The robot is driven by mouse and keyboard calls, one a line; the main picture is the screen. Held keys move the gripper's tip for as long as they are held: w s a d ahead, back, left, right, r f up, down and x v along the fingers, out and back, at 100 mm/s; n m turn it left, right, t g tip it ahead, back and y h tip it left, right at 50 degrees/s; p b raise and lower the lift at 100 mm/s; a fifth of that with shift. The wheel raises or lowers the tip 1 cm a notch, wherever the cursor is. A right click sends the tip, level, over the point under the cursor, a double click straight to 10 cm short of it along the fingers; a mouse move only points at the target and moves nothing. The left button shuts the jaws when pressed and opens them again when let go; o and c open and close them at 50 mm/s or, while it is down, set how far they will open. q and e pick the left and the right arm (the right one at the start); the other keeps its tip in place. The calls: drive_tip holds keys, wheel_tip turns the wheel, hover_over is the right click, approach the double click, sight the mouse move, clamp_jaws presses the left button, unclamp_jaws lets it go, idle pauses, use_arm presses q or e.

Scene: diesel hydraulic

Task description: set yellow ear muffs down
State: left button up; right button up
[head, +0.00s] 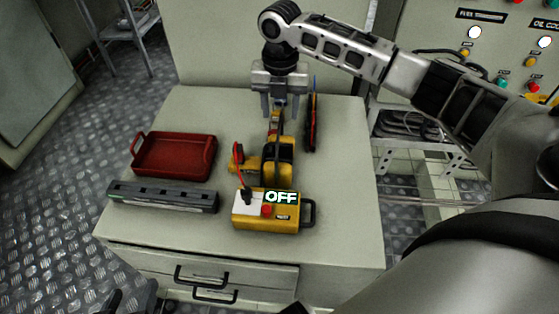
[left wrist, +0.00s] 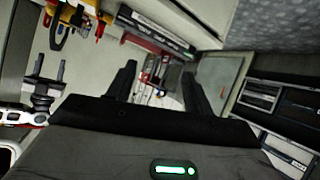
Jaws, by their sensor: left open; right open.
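The yellow ear muffs (head: 278,152), with dark cushions, rest on the cabinet top in the head view, behind a yellow control box. My right gripper (head: 281,106) points down over them. Its two fingers are open and apart, either side of the upper band; contact cannot be made out. My left gripper (left wrist: 157,85) is open and empty in the left wrist view, away from the muffs. Dark parts at the bottom left edge of the head view appear to be its fingers.
The yellow control box (head: 268,209) reads OFF and stands in front of the muffs. A red tray (head: 174,155) and a grey bar-shaped case (head: 163,197) lie left. A red-and-black tool (head: 311,123) is close right of the muffs. The cabinet top's (head: 345,215) right front is clear.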

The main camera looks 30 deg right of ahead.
sight(279, 126)
drive_tip(key=shift+f+b, duration=0.4)
drive_tip(key=shift+f, duration=1.6)
wheel_tip(279, 126, down, 4)
drive_tip(key=shift+w+f+b, duration=0.1)
drive_tip(key=shift+w+b, duration=0.05)
drive_tip(key=shift+b, duration=0.4)
use_arm(q)
drive_tip(key=shift+g, duration=0.5)
drive_tip(key=f, duration=0.4)
drive_tip(key=shift+w+d, duration=0.3)
drive_tip(key=shift+d, duration=0.05)
drive_tip(key=shift+r, duration=0.1)
drive_tip(key=shift+r+p, duration=0.3)
use_arm(e)
drive_tip(key=shift+f, duration=0.1)
use_arm(q)
drive_tip(key=shift+s+f, duration=0.1)
drive_tip(key=shift+s, duration=0.1)
use_arm(e)
drive_tip(key=shift+f, duration=0.1)
clamp_jaws()
